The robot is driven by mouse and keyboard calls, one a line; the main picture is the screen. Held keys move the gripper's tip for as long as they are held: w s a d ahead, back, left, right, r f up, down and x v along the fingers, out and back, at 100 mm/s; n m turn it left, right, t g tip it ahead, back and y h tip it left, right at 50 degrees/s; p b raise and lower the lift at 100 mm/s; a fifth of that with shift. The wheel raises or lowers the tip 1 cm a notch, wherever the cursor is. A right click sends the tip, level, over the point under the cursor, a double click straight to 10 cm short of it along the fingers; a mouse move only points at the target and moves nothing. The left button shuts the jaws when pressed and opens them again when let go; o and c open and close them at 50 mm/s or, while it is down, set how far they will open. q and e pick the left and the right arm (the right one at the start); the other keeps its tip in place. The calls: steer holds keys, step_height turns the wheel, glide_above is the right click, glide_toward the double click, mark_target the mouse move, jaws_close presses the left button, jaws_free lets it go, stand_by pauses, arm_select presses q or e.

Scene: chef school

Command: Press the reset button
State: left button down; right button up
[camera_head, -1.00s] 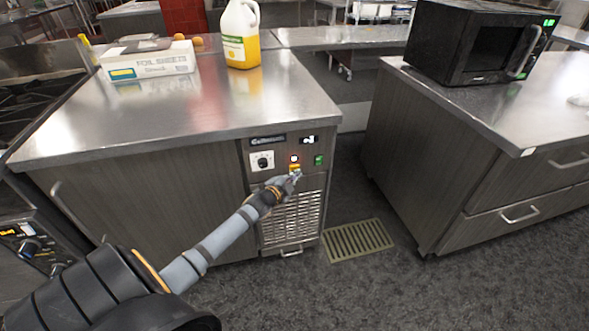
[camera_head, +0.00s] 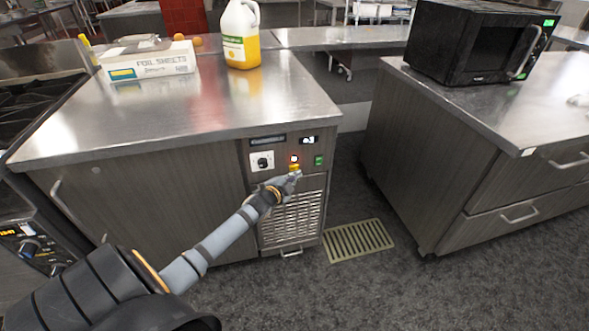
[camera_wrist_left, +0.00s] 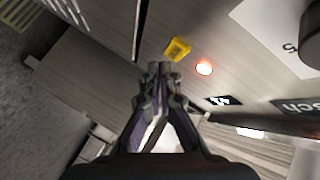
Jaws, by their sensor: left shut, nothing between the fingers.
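The control panel is on the front of the steel-topped cabinet. It carries a round lit red button or lamp (camera_head: 294,158) with a small yellow piece (camera_head: 294,168) just below it. In the left wrist view the round piece glows orange-red (camera_wrist_left: 204,68), and the yellow square piece (camera_wrist_left: 177,49) lies beside it. I cannot read which one is marked reset. My left gripper (camera_head: 296,174) is shut and empty, with its tips just below the yellow piece. In the wrist view its fingertips (camera_wrist_left: 159,67) point at the panel; contact cannot be told. My right gripper is not in view.
The panel also has a black dial (camera_head: 262,161), a green switch (camera_head: 319,160) and a small display (camera_head: 309,140). A vent grille (camera_head: 292,222) lies below. A foil box (camera_head: 150,64) and a yellow jug (camera_head: 240,35) stand on top. A microwave (camera_head: 480,42) sits on the right counter.

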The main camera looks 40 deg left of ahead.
arm_select(q)
steer(key=shift+w+a, duration=0.3)
steer(key=shift+a, duration=0.05)
stand_by(0.3)
steer(key=shift+w+a+b, duration=0.25)
steer(key=shift+a+b, duration=0.05)
steer(key=shift+b, duration=0.35)
stand_by(0.5)
steer(key=shift+s+d+r+p, duration=0.15)
steer(key=shift+s+d+p, duration=0.05)
steer(key=shift+p, duration=0.4)
steer(key=shift+s+d+p, duration=0.4)
steer(key=shift+d+p, duration=0.05)
steer(key=shift+p, duration=0.25)
steer(key=shift+f, duration=0.2)
